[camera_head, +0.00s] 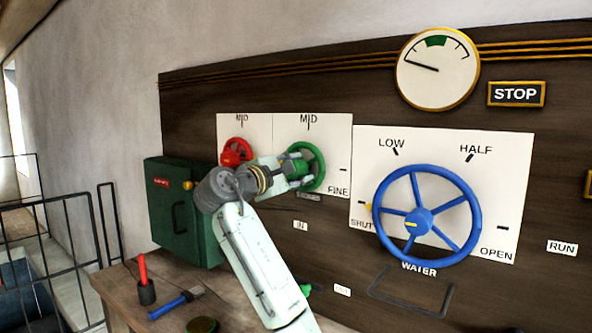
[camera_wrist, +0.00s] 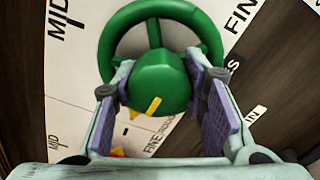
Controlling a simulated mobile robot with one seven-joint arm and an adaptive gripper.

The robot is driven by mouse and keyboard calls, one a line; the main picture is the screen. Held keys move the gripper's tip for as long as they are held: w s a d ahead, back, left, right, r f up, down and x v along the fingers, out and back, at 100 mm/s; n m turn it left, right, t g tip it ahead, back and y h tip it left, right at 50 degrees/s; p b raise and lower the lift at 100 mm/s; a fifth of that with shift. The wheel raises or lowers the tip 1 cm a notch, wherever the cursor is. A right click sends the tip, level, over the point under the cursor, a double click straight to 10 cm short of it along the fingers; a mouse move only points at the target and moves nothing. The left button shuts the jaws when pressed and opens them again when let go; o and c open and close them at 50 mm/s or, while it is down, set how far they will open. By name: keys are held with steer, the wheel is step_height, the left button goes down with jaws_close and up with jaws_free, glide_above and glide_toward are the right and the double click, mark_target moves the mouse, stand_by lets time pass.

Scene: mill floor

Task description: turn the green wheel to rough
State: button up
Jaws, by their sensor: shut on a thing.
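The green wheel (camera_head: 320,168) is mounted on a white plate with MID at its top and FINE at its lower right. In the wrist view the green wheel (camera_wrist: 206,30) shows its rim, spokes and a round hub with a yellow mark toward its lower edge. My gripper (camera_head: 290,167) reaches it from the left and front. In the wrist view my gripper (camera_wrist: 165,85) has its purple-padded fingers on both sides of the hub, shut on it. The rough label is hidden by my arm in the head view; small lettering below the hub is partly covered.
A red wheel (camera_head: 236,152) sits close left of the green one, behind my arm. A large blue wheel (camera_head: 470,222) is at the right. A gauge (camera_head: 438,85) is above.

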steer(key=shift+n, duration=0.4)
steer(key=o, duration=1.2)
steer(key=shift+c, duration=0.2)
steer(key=shift+a, duration=0.1)
steer(key=v, duration=1.2)
